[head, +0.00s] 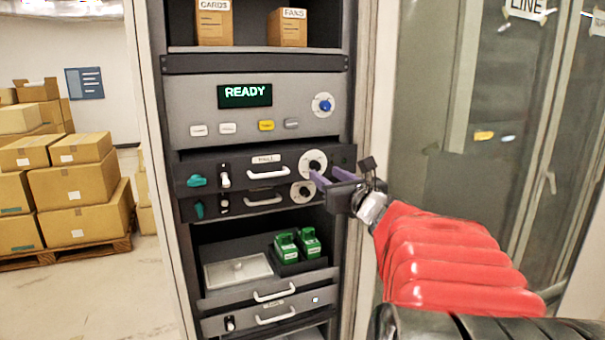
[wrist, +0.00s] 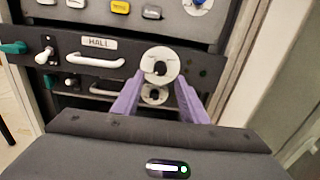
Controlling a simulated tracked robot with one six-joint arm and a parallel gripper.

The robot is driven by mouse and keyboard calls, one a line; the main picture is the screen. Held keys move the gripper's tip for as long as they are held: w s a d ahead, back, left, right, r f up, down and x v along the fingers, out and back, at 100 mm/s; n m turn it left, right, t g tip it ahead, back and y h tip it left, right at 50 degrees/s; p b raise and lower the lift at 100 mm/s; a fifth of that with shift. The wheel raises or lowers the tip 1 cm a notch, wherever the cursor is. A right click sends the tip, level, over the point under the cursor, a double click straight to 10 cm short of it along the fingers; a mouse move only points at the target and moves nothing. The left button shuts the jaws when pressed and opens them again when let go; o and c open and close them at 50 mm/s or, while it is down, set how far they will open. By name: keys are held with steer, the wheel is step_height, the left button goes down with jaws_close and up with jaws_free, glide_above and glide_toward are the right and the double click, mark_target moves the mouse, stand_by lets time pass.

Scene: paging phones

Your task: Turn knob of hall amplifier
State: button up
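The hall amplifier (head: 235,174) is a dark rack unit with a "HALL" label, a white handle, a teal plug and a white toggle. Its knob (wrist: 158,68) is a black centre on a round white dial at the unit's right end; in the head view the dial (head: 312,160) is partly behind a finger. My gripper (head: 318,178) is in front of the dial, its purple fingers spread apart. I cannot tell whether either finger touches the dial.
A second amplifier (head: 250,203) with its own dial (wrist: 154,94) sits directly below. Above is a grey panel (head: 210,105) with a "READY" screen and a blue knob (head: 325,105). A glass door (head: 490,120) stands to the right. Green blocks (head: 290,247) sit on a lower shelf.

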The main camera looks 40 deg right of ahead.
steer(key=v, duration=0.8)
steer(key=shift+s, duration=0.3)
steer(key=shift+a+f, duration=0.1)
steer(key=shift+a, duration=0.05)
step_height(320, 180, down, 13)
steer(key=w+a+m+g+h, duration=0.15)
steer(key=m+g+h, duration=0.45)
steer(key=m, duration=2)
steer(key=s+a+f+m+g+y, duration=0.2)
steer(key=s+a+f+y, duration=0.1)
steer(key=a, duration=0.7)
steer(key=s+a+f+m+g+y, duration=0.2)
steer(key=s+a+f+y, duration=0.1)
steer(key=a, duration=0.8)
steer(key=s+a+f+m+g+y, duration=0.1)
steer(key=s+a+y, duration=0.4)
steer(key=a, duration=0.6)
step_height(320, 180, down, 2)
steer(key=shift+s+a+f+m+g, duration=0.15)
steer(key=shift+s+m+g, duration=0.25)
steer(key=shift+s+m, duration=0.5)
